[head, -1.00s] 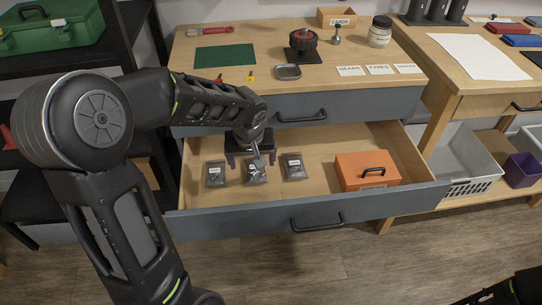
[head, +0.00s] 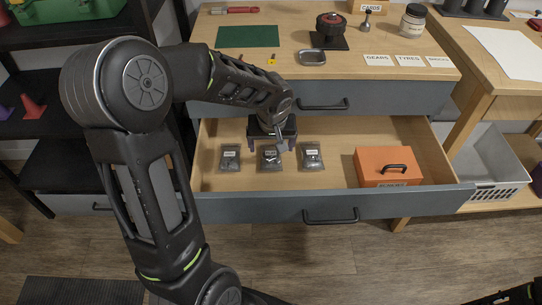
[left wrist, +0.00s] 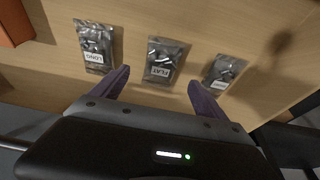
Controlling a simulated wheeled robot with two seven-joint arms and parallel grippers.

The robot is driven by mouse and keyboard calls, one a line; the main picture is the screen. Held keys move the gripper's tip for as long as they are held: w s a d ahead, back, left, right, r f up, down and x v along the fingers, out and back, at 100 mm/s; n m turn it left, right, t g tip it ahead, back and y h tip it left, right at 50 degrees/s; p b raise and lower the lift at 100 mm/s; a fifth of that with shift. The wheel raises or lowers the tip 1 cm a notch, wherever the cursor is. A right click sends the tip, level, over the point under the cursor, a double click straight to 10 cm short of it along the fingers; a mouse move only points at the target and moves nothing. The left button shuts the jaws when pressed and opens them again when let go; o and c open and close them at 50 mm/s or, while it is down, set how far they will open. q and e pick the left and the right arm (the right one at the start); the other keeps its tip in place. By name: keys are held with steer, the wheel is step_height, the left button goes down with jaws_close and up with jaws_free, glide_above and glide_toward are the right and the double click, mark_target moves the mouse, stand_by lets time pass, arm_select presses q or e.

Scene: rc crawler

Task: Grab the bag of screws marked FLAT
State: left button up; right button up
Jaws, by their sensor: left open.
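The bag marked FLAT (left wrist: 165,62) is a small clear bag of dark screws with a white label, lying flat on the drawer floor. In the head view it is the middle bag (head: 269,160) of three in a row. My left gripper (head: 272,140) is open and points down into the drawer, just behind this bag. In the left wrist view its two purple fingertips (left wrist: 160,90) are spread, with the FLAT bag beyond the gap between them. The fingers appear empty. My right gripper is not in view.
A bag marked LONG (left wrist: 94,48) and a third bag (left wrist: 222,73), its label unclear, flank the FLAT bag. An orange box (head: 388,160) sits at the drawer's right. The open drawer's front wall (head: 330,206) stands nearest me. The worktop (head: 362,80) overhangs behind.

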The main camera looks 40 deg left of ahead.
mark_target(271, 154)
arm_select(q)
steer(key=shift+b+x, duration=0.4)
steer(key=shift+x, duration=2.25)
steer(key=shift+a, duration=0.1)
steer(key=shift+f+b, duration=0.2)
steer(key=shift+b, duration=0.3)
steer(key=c, duration=1.5)
steer(key=shift+o, duration=0.2)
steer(key=shift+r, duration=0.1)
